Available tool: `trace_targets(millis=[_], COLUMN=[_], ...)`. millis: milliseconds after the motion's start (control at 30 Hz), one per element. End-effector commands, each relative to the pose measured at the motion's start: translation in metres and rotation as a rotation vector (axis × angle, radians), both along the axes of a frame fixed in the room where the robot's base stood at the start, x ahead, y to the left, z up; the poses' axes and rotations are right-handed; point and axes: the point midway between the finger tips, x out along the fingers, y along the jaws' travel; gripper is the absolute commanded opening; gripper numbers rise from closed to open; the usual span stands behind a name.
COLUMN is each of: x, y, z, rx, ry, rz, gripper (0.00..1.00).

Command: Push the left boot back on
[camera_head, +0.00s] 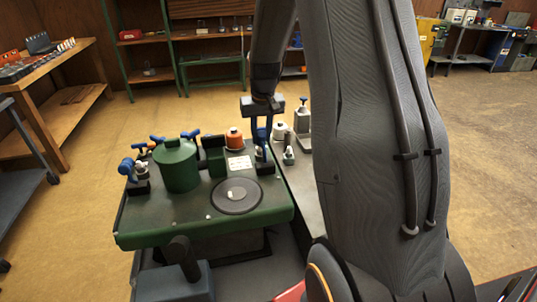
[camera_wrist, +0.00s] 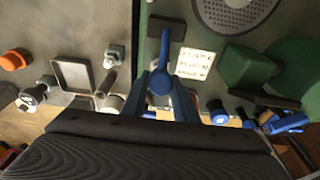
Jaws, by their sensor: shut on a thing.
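My gripper (camera_head: 262,138) has blue fingers and reaches down at the right back edge of the green mower deck (camera_head: 205,225). In the wrist view my gripper (camera_wrist: 160,98) is shut on a blue round-headed piece (camera_wrist: 160,82), whose narrow arm points up the picture. I cannot tell whether this piece is the left boot. What lies under it is hidden by the fingers. Other blue-topped pieces stand on the deck, one at the left corner (camera_head: 126,168) and one at the back (camera_head: 190,134). Whether any boot is off its seat cannot be made out.
A green canister (camera_head: 176,165), an orange cap (camera_head: 234,138), a white label (camera_head: 239,166) and a round dark disc (camera_head: 236,195) are on the deck near my gripper. A grey surface with metal fittings (camera_head: 302,120) adjoins at right. Open floor lies behind.

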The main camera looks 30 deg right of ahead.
Motion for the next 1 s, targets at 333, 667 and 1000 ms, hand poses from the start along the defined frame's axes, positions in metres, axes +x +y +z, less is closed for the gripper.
trace_targets(millis=[333,667,1000], x=[0.012,0.023,0.027], y=[-0.004,-0.007,-0.008], z=[-0.008,-0.023,-0.029], rx=[-0.001,-0.001,-0.001], ry=[-0.003,-0.002,-0.002], rz=[0.000,0.000,0.000], gripper=[0.18,0.18,0.18])
